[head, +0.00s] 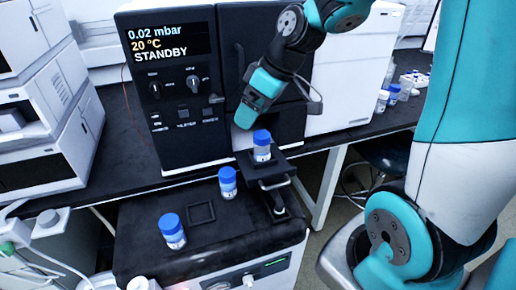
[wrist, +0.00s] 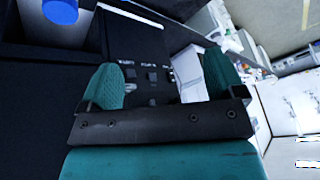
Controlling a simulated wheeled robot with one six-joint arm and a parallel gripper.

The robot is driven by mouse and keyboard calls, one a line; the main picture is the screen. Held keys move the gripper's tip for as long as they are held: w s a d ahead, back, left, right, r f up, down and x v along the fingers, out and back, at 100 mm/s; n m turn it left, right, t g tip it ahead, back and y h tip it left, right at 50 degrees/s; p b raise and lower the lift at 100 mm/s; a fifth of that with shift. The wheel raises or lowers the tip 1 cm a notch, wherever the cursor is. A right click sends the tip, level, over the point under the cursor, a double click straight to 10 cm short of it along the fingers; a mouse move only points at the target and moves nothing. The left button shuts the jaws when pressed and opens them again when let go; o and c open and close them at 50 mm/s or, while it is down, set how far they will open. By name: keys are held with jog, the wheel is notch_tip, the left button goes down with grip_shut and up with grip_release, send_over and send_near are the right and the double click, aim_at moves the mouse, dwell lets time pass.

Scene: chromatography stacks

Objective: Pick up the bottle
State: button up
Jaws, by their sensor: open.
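Three clear bottles with blue caps stand upright in the head view, and the task does not say which one is meant. One bottle (head: 262,147) stands on a small raised black platform (head: 270,170). A second bottle (head: 228,184) stands left of the platform, and a third bottle (head: 172,232) stands nearer the front left. My gripper (head: 244,118) is above and just left of the platform bottle, apart from it. In the wrist view my gripper (wrist: 163,80) has its teal fingers apart with nothing between them. A blue cap (wrist: 60,12) shows at the top left there; which bottle it belongs to is unclear.
The black cart top (head: 130,235) also has a square black frame (head: 201,212). A black instrument (head: 180,90) reading STANDBY stands close behind my gripper. White stacked units (head: 40,110) stand at left. More small bottles (head: 393,94) are on the bench at right.

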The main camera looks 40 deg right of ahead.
jog(key=t+h, duration=0.1)
jog(key=t, duration=0.1)
send_near(262, 135)
jog(key=shift+m, duration=0.3)
jog(key=p+x, duration=0.1)
jog(key=x, duration=0.5)
jog(key=shift+d+f, duration=0.15)
jog(key=shift+f, duration=0.05)
jog(key=shift+p+x, duration=0.6)
jog(key=shift+x, duration=2.4)
jog(key=c, duration=1)
jog(key=shift+r, duration=0.15)
jog(key=shift+c, duration=0.2)
